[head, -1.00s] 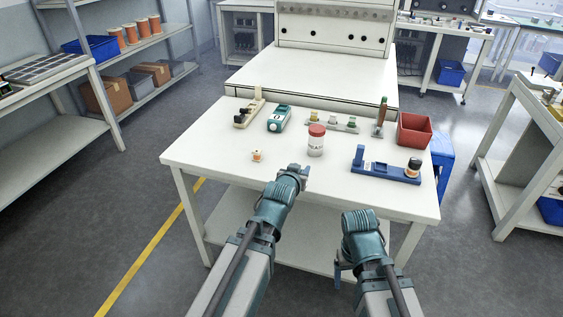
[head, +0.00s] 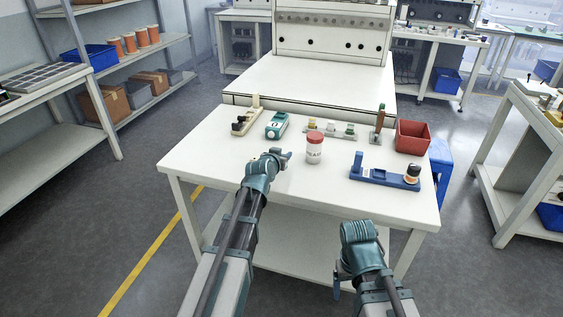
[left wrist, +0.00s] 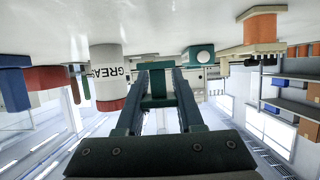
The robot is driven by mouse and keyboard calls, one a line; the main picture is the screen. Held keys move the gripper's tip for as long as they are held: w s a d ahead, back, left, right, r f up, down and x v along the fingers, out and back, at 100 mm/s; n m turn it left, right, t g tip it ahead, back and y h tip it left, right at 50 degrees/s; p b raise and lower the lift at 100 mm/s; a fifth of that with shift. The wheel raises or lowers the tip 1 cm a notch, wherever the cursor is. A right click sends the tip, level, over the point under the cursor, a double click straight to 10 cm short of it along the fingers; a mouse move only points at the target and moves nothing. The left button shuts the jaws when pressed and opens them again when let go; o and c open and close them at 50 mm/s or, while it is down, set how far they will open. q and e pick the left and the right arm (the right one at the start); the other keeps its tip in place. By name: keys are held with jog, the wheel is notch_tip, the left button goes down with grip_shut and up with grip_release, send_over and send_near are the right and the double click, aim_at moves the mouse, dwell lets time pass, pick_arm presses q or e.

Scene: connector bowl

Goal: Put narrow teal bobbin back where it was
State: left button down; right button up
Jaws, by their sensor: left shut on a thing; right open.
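My left gripper (head: 285,157) is low over the near left part of the table, left of the grease jar. In the left wrist view my left gripper (left wrist: 158,100) is shut on a narrow teal piece (left wrist: 157,82), which looks like the teal bobbin, between its two dark fingers. In the head view the held piece is too small to make out. A blue holder (head: 372,175) stands at the right, with a black, white and orange bobbin (head: 412,173) at its right end. My right gripper (head: 343,280) is open and low in front of the table's near edge.
The grease jar (head: 315,150) stands close right of my left gripper. Behind are a beige tool (head: 243,122), a teal device (head: 277,125), a peg rack (head: 330,132) and a red bin (head: 411,136).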

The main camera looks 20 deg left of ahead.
pick_arm(q)
jog(key=shift+w+a+f, duration=0.3)
jog(key=shift+w+a, duration=0.15)
jog(key=shift+w, duration=0.3)
jog(key=f+b, duration=0.3)
jog(key=shift+s+d, duration=0.1)
jog(key=shift+s, duration=0.15)
jog(key=shift+f+b, duration=0.1)
jog(key=shift+b, duration=0.2)
jog(key=shift+f, duration=0.15)
jog(key=c, duration=0.5)
grip_release()
jog(key=shift+c, duration=0.2)
